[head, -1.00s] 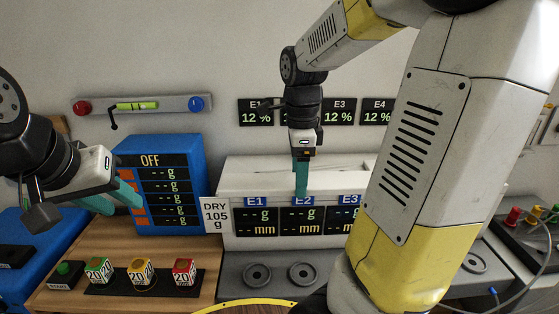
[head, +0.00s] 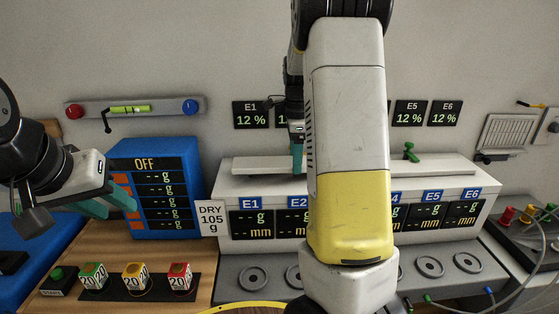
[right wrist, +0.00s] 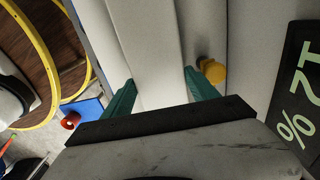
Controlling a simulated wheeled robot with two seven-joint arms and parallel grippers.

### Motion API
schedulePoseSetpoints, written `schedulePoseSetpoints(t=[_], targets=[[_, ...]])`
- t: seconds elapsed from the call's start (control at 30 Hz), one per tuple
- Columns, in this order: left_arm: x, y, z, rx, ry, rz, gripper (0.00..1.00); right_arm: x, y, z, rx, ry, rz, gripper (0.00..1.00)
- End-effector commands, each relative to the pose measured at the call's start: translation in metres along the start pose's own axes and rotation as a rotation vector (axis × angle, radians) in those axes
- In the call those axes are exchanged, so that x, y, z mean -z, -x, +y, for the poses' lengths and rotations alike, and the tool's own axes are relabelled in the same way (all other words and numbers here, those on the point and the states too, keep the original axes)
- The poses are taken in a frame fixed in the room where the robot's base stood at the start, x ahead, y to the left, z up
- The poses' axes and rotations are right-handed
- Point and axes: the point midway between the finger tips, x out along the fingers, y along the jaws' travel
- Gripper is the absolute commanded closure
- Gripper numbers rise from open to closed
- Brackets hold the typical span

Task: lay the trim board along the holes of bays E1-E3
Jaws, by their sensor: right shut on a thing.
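A long white board (head: 258,164) lies along the top of the white bay unit (head: 228,188), above the E1 and E2 labels; my right arm hides its middle. My right gripper (head: 297,160) points down at it, partly hidden behind my arm. In the right wrist view the teal fingers (right wrist: 160,97) stand either side of a white strip (right wrist: 152,60), shut on what looks like the trim board. The holes of bays E1-E3 cannot be made out. My left gripper (head: 112,198) hangs at the left, away from the unit; its opening is unclear.
A green knob (head: 410,152) stands on the unit's right part, and a yellow knob (right wrist: 212,70) is beside one finger in the wrist view.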

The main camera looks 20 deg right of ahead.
Motion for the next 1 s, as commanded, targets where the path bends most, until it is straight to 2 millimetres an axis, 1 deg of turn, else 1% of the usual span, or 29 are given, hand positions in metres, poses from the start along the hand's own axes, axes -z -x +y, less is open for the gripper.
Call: schedulePoseSetpoints(t=[0.03,0.13,0.37,0.63,0.67,0.7,1.0], targets=[[0.0,0.0,0.0,0.0,0.0,0.0,0.64,0.001,-0.009,0.001,-0.002,-0.001,0.001,0.87],[0.0,0.0,0.0,0.0,0.0,0.0,0.64,0.001,-0.018,0.0,0.0,0.0,0.001,0.87],[0.0,0.0,0.0,0.0,0.0,0.0,0.64,0.0,-0.018,0.0,0.002,0.0,0.0,0.87],[0.0,0.0,0.0,0.0,0.0,0.0,0.64,0.0,-0.026,0.0,0.001,0.0,0.0,0.87],[0.0,0.0,0.0,0.0,0.0,0.0,0.64,0.0,-0.027,0.0,0.0,0.0,0.0,0.3],[0.0,0.0,0.0,0.0,0.0,0.0,0.64,0.0,-0.026,0.0,0.001,0.001,0.0,0.23],[0.0,0.0,0.0,0.0,0.0,0.0,0.64,0.0,-0.026,0.0,0.001,0.0,0.0,0.23]])
